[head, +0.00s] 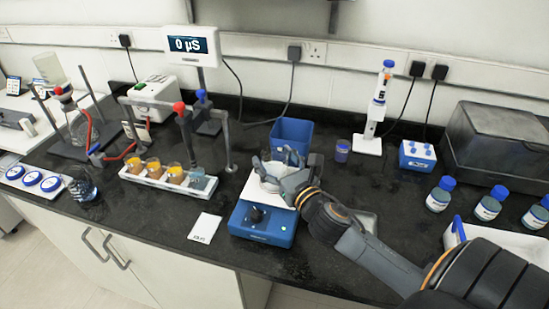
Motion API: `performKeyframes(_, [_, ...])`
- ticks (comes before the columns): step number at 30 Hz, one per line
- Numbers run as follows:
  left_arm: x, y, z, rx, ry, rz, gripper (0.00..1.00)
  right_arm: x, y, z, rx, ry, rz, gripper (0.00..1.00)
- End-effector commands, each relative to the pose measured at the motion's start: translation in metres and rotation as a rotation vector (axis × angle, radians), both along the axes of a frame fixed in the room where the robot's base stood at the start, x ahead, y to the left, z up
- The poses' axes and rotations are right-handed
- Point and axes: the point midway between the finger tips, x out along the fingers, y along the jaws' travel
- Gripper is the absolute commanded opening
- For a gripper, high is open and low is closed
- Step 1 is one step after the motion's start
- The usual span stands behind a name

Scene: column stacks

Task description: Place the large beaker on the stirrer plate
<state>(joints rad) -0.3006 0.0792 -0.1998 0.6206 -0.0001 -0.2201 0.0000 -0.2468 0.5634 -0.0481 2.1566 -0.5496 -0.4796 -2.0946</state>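The stirrer plate (262,226) is a blue box with a white top and a dark front knob, near the front edge of the bench. The large beaker (269,178) looks like a clear glass vessel at the white top, partly hidden by my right gripper. My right gripper (276,163) reaches in from the right with its fingers spread around the beaker. I cannot tell whether the fingers press on the glass, or whether the beaker's base touches the plate. My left gripper is not in view.
A blue bin (291,136) stands just behind the stirrer plate. A white rack (150,180) with several small beakers is to the left, below clamp stands. A white card (205,227) lies left of the plate. Blue-capped bottles (488,204) stand at the right.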

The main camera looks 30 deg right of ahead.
Motion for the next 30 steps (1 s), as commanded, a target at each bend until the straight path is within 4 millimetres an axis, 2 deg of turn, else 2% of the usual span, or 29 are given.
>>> performKeyframes(14, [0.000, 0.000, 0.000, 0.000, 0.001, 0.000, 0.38, -0.005, 0.000, 0.001, -0.001, 0.002, 0.000, 0.86])
performKeyframes(17, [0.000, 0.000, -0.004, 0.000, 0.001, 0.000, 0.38, -0.018, 0.001, -0.001, -0.002, 0.003, 0.001, 0.86])
performKeyframes(24, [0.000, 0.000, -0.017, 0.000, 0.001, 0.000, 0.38, -0.067, 0.005, -0.001, 0.000, 0.004, 0.001, 0.86])
performKeyframes(30, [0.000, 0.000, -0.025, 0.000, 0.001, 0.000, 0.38, -0.100, 0.008, 0.000, 0.001, 0.003, 0.000, 0.86])
